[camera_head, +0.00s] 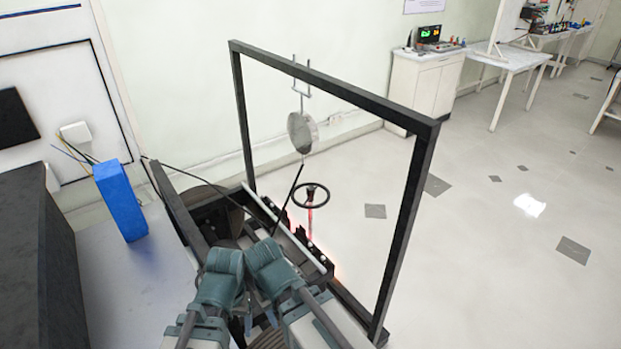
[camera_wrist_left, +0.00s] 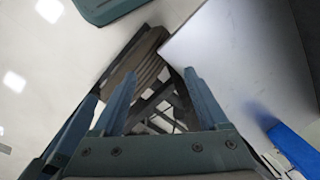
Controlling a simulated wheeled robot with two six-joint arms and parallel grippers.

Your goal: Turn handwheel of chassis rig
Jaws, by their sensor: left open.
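The handwheel (camera_head: 310,192) is a small dark ring with spokes on an upright reddish stem, at the front of the chassis rig. The rig has a black frame (camera_head: 408,220) and a low dark base with a rail of small knobs. My two teal wrists are close together over the base in the head view, nearer to me than the handwheel and apart from it. In the left wrist view my left gripper (camera_wrist_left: 157,82) has its two fingers spread, with nothing between them but dark rig parts farther below. The handwheel does not show there. My right gripper's fingers cannot be made out clearly.
A blue box (camera_head: 120,201) stands on a pale surface (camera_head: 150,270) at the left. A white cabinet (camera_head: 425,88) and tables are far back. The floor right of the frame is clear.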

